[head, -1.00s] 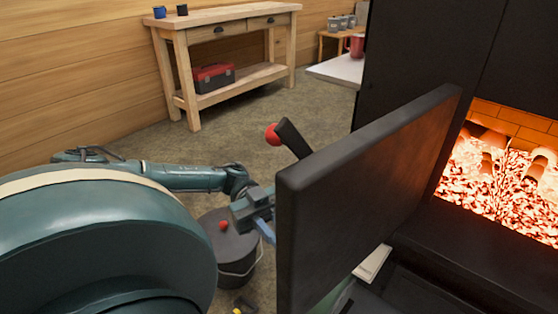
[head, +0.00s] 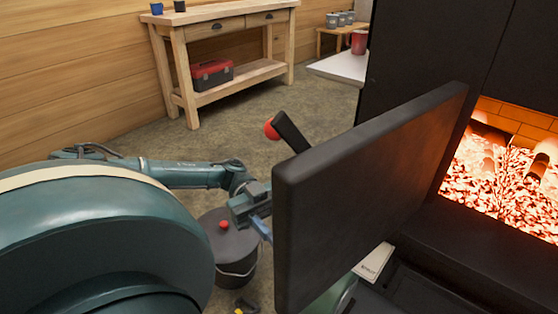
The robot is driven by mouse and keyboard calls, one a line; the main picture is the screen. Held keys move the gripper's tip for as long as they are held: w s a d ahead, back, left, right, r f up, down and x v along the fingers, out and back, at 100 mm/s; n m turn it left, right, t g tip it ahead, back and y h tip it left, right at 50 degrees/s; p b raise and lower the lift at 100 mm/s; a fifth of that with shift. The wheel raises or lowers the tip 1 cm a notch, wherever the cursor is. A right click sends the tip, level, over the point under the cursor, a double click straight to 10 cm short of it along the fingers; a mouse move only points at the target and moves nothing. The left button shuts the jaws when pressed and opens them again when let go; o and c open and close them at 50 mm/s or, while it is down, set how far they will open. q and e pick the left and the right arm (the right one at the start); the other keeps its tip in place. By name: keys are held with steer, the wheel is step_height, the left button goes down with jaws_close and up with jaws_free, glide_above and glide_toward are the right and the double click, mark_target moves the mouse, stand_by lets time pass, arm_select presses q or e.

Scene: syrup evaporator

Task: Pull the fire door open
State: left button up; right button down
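The black fire door (head: 365,195) stands swung well out from the dark firebox (head: 425,80), with glowing logs and embers (head: 500,185) showing in the opening behind it. My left gripper (head: 262,222) is at the door's left edge, below the handle. Its fingertips are partly hidden by the door, so I cannot tell whether it is open or shut. My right gripper is not in view; a teal piece of mine shows below the door.
A lidded black bucket (head: 232,258) with a red knob stands on the floor beneath my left gripper. A wooden workbench (head: 225,65) holding a red toolbox (head: 211,75) is at the back left. The floor between is clear.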

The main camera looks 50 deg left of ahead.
arm_select(q)
steer(key=shift+o, duration=0.6)
steer(key=w+a+b, duration=0.1)
steer(key=w+a, duration=0.1)
steer(key=a, duration=1.1)
